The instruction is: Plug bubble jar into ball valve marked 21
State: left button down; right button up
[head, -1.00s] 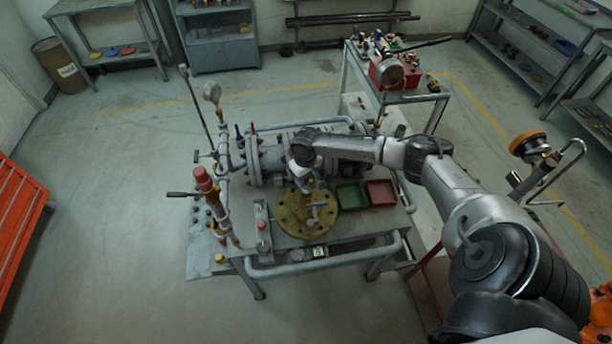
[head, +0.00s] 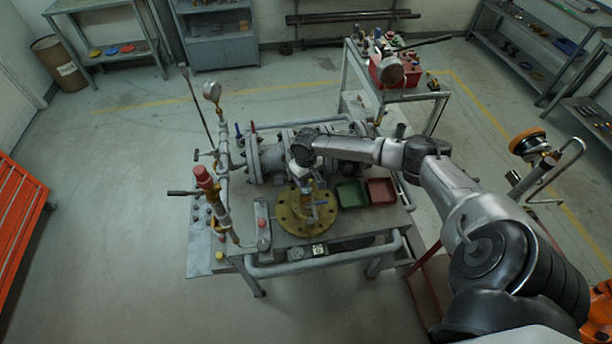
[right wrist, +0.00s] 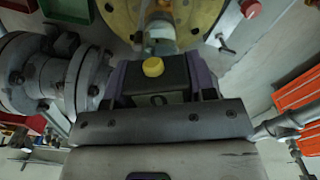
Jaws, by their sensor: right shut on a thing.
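The yellow round flange (head: 296,224) lies on the front middle of the workbench. My right gripper (head: 309,188) is above it, pointing down, and hides part of its middle. In the right wrist view its purple-sided fingers (right wrist: 160,78) are shut on a dark block with a yellow knob (right wrist: 153,67). A pale, partly clear piece (right wrist: 160,38) shows just beyond, in front of the flange (right wrist: 195,15). I take the held thing to be the bubble jar, but its outline is unclear. The ball valve at the flange is mostly hidden, and I cannot read a 21. My left gripper is out of view.
A green tray (head: 350,184) and a red tray (head: 393,191) sit right of the flange. Grey flanged pipework (head: 266,160) runs behind. A red-topped upright fitting (head: 203,176) and a pressure gauge (head: 212,91) stand at left. A bench rail (head: 315,262) crosses the front.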

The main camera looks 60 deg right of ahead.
dwell(0.3)
jog(key=o, duration=1.5)
jog(key=shift+r, duration=0.1)
jog(key=shift+r+p, duration=1.2)
jog(key=shift+p, duration=0.3)
notch_tip(320, 180, up, 3)
jog(key=p, duration=0.4)
jog(key=shift+r, duration=0.2)
jog(key=shift+r+p, duration=1)
jog(key=shift+p, duration=0.05)
